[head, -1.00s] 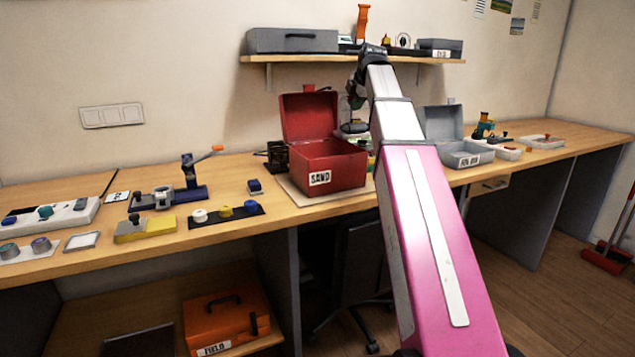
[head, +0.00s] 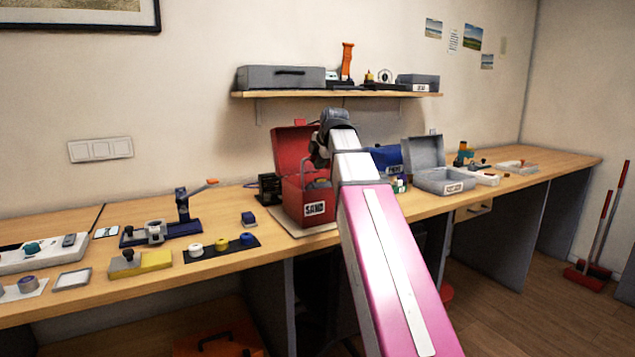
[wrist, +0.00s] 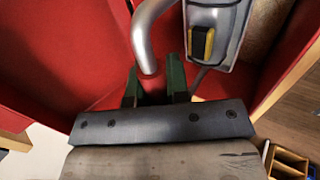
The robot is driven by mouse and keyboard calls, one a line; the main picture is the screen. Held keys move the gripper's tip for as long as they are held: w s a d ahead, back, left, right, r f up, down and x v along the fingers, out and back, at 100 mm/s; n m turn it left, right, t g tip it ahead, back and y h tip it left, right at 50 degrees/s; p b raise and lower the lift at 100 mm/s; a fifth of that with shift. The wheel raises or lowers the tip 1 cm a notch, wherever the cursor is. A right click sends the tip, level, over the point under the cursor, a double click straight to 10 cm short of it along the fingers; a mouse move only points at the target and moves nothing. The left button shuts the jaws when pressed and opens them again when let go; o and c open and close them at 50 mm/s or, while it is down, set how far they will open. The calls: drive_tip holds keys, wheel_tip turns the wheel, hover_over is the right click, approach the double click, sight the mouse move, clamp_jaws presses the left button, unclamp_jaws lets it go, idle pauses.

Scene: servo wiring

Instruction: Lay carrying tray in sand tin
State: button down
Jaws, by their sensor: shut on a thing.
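The sand tin (head: 292,200) is a red box with a SAND label on its front and its lid tipped open at the back. In the wrist view its red walls (wrist: 60,50) surround my gripper (wrist: 155,88), whose green fingers are shut on a bent silver handle. The handle belongs to the carrying tray (wrist: 208,62), a light grey piece bearing a yellow and black item. The tray is at or inside the tin's opening; I cannot tell whether it touches the floor. In the head view my wrist is over the tin and hides the fingertips.
A grey open box (head: 445,180) and a blue box (head: 388,158) stand right of the tin. A black strip with coloured knobs (head: 222,247) and a blue-based clamp (head: 183,228) lie left. The shelf (head: 340,94) hangs above. The tin stands on a flat board.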

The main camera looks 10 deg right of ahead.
drive_tip(key=shift+f, duration=2.65)
drive_tip(key=shift+f, duration=0.1)
drive_tip(key=c, duration=1.1)
unclamp_jaws()
drive_tip(key=v, duration=1.2)
